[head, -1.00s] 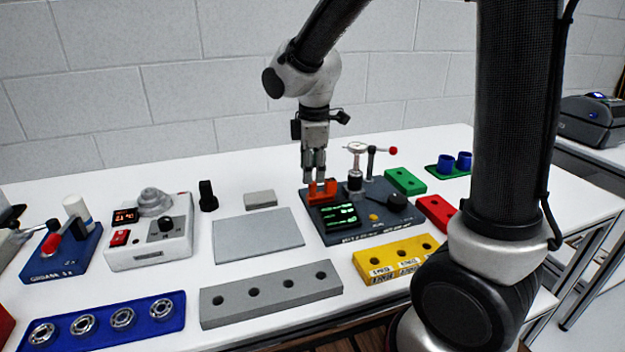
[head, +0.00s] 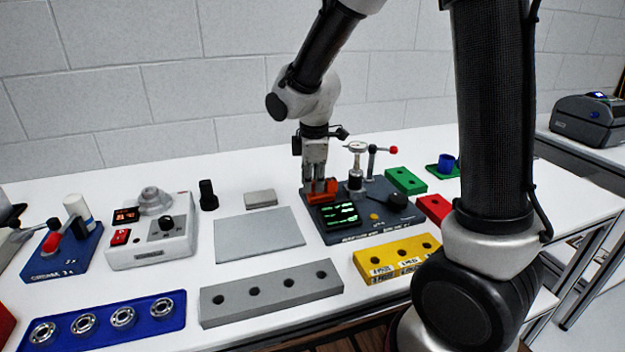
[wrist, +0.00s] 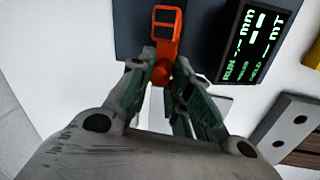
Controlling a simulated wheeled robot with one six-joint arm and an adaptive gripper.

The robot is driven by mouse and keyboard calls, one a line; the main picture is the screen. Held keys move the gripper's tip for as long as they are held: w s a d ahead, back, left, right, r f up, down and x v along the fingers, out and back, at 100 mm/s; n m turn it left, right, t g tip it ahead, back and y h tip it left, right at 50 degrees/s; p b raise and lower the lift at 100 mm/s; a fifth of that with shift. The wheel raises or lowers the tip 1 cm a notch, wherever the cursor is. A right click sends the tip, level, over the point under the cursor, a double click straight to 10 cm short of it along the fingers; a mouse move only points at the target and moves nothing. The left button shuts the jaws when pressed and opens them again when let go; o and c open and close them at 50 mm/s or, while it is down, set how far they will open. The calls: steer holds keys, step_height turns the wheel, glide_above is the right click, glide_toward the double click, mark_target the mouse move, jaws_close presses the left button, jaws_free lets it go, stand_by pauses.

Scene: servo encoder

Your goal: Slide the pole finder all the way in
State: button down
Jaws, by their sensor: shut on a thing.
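The pole finder, an orange slide (head: 320,198), sits at the left rear of the dark test station (head: 341,232). In the wrist view the orange slide (wrist: 166,30) has a dark window and a round orange knob at its near end. My gripper (head: 316,189) points down at the slide from above. In the wrist view its fingers (wrist: 162,82) are shut on the orange knob. The fingers partly hide the slide in the head view. I cannot tell how far in the slide stands.
A dial gauge on a post (head: 356,165) and a red-tipped lever (head: 393,150) stand close right of my gripper. A yellow block (head: 395,262) lies in front and a green block (head: 405,181) to the right. A grey plate (head: 260,235) lies left.

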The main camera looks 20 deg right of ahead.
mark_target(326, 180)
steer(key=d, duration=0.3)
steer(key=shift+d, duration=0.25)
steer(key=c, duration=1.3)
jaws_free()
steer(key=shift+r, duration=0.15)
step_height(326, 180, up, 12)
steer(key=s, duration=0.2)
steer(key=shift+s+a+f, duration=0.15)
steer(key=shift+f, duration=0.1)
